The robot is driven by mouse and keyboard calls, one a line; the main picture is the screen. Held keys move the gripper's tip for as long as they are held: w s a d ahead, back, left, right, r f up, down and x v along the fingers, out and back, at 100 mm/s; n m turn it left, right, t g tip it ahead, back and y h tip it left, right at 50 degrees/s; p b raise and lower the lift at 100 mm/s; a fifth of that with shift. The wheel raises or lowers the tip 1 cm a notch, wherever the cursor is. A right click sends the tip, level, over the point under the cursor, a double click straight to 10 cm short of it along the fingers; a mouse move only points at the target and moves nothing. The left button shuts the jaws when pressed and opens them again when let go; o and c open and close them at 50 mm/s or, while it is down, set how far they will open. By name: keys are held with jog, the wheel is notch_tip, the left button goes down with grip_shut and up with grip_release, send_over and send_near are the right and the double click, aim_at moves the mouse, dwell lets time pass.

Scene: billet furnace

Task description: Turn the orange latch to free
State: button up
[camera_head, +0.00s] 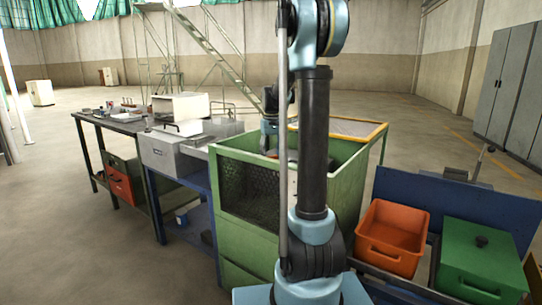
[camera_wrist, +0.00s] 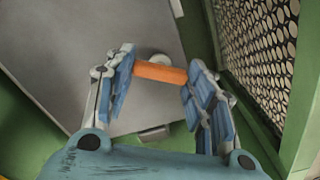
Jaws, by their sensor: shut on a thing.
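In the wrist view the orange latch (camera_wrist: 160,73) is a short bar lying across between the two blue-padded fingers of my gripper (camera_wrist: 163,67). The fingers stand at its two ends and are shut on it. The latch sits in front of a grey metal plate (camera_wrist: 120,65), with a pale round part (camera_wrist: 160,58) just behind it. In the head view my gripper (camera_head: 268,140) reaches down at the green bin (camera_head: 345,185). The latch cannot be made out clearly there, and my arm hides part of the bin.
Black mesh (camera_wrist: 262,50) runs along the right in the wrist view, close to my gripper. A workbench (camera_head: 172,152) with a white box (camera_head: 180,107) stands left of the bin. An orange crate (camera_head: 392,232) and a green lidded box (camera_head: 480,262) stand at right.

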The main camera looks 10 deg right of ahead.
jog(key=n, duration=0.6)
jog(key=shift+n, duration=0.3)
dwell(0.4)
jog(key=o, duration=1.1)
jog(key=shift+c, duration=0.2)
jog(key=shift+r, duration=0.1)
notch_tip(320, 180, up, 12)
